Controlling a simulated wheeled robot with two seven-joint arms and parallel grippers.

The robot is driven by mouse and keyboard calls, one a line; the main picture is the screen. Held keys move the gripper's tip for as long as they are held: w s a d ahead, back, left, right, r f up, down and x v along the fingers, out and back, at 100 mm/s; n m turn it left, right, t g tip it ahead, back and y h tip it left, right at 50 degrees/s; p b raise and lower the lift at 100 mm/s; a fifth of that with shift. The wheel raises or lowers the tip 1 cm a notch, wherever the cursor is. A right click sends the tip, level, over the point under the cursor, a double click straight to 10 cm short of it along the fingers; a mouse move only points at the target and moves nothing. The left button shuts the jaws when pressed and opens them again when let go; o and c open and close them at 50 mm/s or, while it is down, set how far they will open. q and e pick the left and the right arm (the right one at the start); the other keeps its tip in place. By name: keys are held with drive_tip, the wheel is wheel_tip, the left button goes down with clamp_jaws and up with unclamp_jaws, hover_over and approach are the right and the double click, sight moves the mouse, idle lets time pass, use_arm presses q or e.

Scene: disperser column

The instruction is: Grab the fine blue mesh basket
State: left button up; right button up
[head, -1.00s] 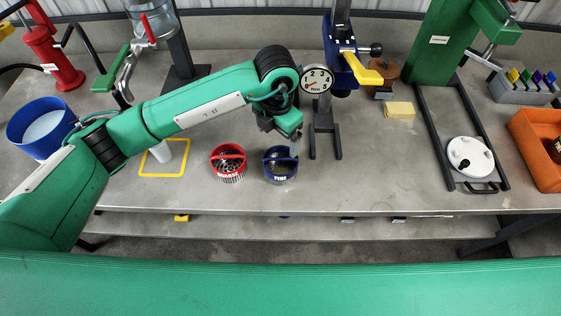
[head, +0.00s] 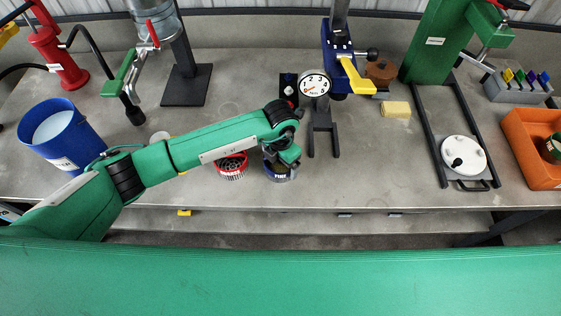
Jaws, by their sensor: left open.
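The blue mesh basket (head: 281,176), with lettering on its rim, stands on the grey bench near the front edge, left of centre. My left gripper (head: 281,164) is right over it and covers most of its top and its handle. The jaws are open; I cannot see whether the fingers straddle the handle or touch it. A red mesh basket (head: 231,170) stands just to the left of the blue one, partly covered by my left forearm. My right gripper is not in view.
A blue bucket (head: 62,135) is at the left, a white-lidded round pot (head: 463,155) and an orange bin (head: 530,165) at the right.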

use_arm(q)
drive_tip(key=c, duration=1.1)
